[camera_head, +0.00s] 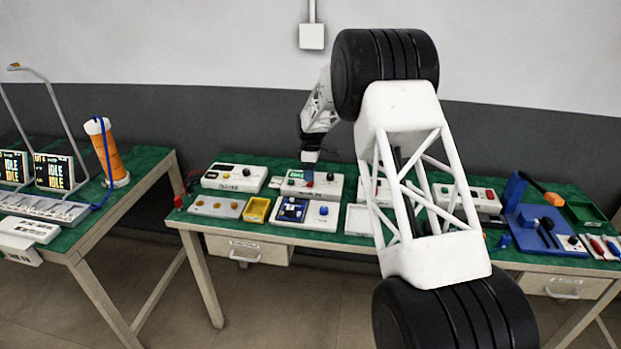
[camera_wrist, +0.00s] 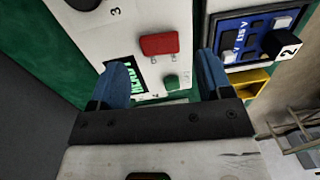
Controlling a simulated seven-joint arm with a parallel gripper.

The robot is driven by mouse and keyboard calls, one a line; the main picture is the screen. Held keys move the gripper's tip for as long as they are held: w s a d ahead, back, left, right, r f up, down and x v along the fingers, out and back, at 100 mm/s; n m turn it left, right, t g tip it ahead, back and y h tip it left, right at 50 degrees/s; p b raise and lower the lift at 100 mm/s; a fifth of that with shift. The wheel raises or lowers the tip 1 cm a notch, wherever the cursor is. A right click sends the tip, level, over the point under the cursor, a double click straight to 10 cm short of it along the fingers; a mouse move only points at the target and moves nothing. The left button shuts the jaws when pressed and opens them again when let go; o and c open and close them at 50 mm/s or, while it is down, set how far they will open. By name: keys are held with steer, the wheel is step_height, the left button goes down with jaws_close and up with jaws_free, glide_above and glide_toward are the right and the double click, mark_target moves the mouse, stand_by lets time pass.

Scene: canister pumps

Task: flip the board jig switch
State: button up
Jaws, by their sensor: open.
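A white box with a dark-framed blue board (camera_head: 292,209) stands at the front of the green bench in the head view. The same blue board (camera_wrist: 240,40) shows at the upper right of the wrist view, with a black block marked 2 (camera_wrist: 283,44) on it. My gripper (camera_head: 309,172) is over another white box (camera_head: 294,188) behind it. In the wrist view my gripper (camera_wrist: 163,62) is open, with its blue fingers either side of a red switch-like block (camera_wrist: 160,44) and a small green button (camera_wrist: 171,82). Nothing is held. I cannot tell which control is the board jig switch.
A yellow tray (camera_head: 257,209) and a grey panel with yellow knobs (camera_head: 216,206) are left of the board box. Another white box (camera_head: 234,177) is behind them. My arm hides the middle of the bench. A blue tray (camera_head: 540,228) with tools is at the right.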

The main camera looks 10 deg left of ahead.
steer(key=shift+w+r, duration=0.15)
steer(key=shift+r, duration=2)
